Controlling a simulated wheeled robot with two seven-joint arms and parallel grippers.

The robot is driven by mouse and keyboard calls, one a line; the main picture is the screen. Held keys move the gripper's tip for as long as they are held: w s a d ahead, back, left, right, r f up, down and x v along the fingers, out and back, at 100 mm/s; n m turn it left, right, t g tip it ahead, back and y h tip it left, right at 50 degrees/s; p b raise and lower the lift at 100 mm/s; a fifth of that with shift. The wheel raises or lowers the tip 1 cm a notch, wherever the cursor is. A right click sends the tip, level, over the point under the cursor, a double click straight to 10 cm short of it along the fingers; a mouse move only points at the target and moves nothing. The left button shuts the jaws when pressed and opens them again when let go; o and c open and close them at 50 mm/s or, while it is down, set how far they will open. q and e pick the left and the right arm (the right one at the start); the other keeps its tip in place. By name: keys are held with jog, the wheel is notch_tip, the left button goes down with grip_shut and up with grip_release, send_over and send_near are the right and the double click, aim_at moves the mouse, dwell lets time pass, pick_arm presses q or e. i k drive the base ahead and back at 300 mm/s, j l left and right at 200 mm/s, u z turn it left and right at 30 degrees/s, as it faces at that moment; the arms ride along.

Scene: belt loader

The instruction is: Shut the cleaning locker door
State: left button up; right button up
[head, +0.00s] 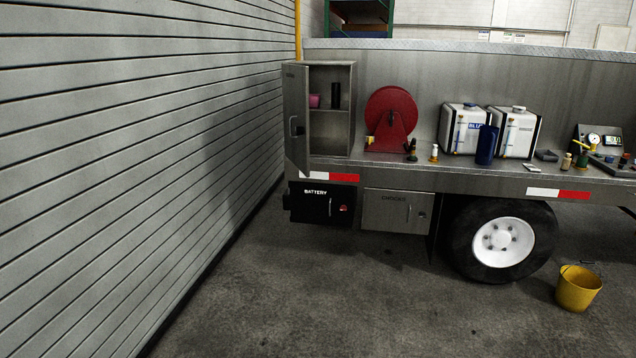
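The cleaning locker (354,101) is a small grey metal cabinet at the left end of the truck bed. Its door (296,115) stands open on the left side, swung out toward me, with a handle (293,126) on it. Inside, a pink item (314,101) and a dark cylinder (335,95) stand on the upper shelf; the lower space looks empty. Neither of my grippers shows in the head view.
A slatted wall (130,150) runs close along the left. A red hose reel (388,125) stands right of the locker. Below are a black battery box (314,208) and a chocks box (385,215). A yellow bucket (577,290) stands at right. The floor (330,300) in front is clear.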

aim_at(295, 78)
jog(key=i+j+u, duration=0.1)
jog(key=i, duration=1.65)
